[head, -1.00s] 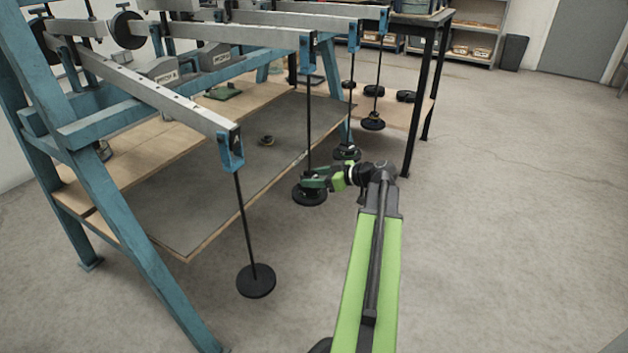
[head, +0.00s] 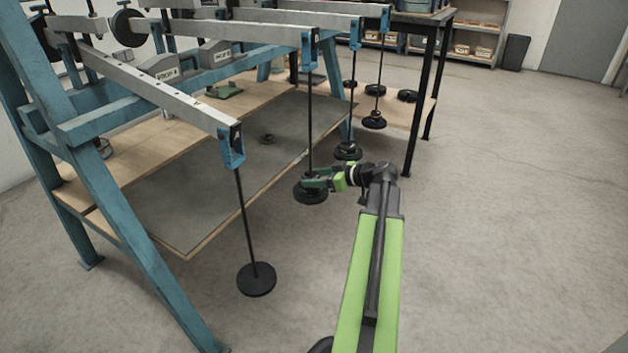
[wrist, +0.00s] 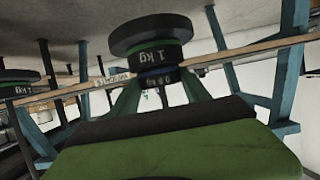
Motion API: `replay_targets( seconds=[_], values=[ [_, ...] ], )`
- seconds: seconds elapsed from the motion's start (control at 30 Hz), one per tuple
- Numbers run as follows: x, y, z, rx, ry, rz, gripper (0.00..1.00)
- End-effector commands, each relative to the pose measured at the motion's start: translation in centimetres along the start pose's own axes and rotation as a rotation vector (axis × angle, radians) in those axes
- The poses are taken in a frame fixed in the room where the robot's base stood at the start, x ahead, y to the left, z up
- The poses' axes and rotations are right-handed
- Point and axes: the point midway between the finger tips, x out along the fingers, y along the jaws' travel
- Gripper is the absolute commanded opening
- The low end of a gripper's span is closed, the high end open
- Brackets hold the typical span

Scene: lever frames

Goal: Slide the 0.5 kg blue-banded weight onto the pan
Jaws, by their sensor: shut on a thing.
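The 0.5 kg blue-banded weight (wrist: 158,76) is a small dark disc, seen upside down in the wrist view. It lies against a green-banded 1 kg weight (wrist: 152,54), which rests on the round black pan (wrist: 150,28). My gripper (head: 314,183) is shut on the blue-banded weight, with one green finger on each side of it. In the head view the pan (head: 310,197) hangs on a thin black rod from the second beam. The gripper hides much of the stack there, and I cannot tell how the weight sits around the rod.
An empty black pan (head: 256,280) hangs nearer, on the front beam. Other loaded hangers (head: 347,151) hang farther back. The blue frame (head: 140,230) and wooden shelf (head: 190,255) stand to the left. The floor (head: 500,220) to the right is clear.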

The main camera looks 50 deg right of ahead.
Motion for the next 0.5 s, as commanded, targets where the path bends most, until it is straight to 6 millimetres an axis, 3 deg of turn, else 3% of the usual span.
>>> replay_targets(
  seconds=[0.07, 0.1, 0.27, 0.5],
  values=[
    [-0.01, 0.0, -0.07, 0.0, 0.002, 0.0, 0.01],
    [-0.01, -0.01, -0.08, 0.0, 0.002, 0.0, 0.57],
    [0.0, -0.01, -0.06, 0.0, 0.001, 0.0, 0.78],
    [0.02, -0.02, -0.04, 0.0, 0.0, 0.0, 0.8]
  ],
)
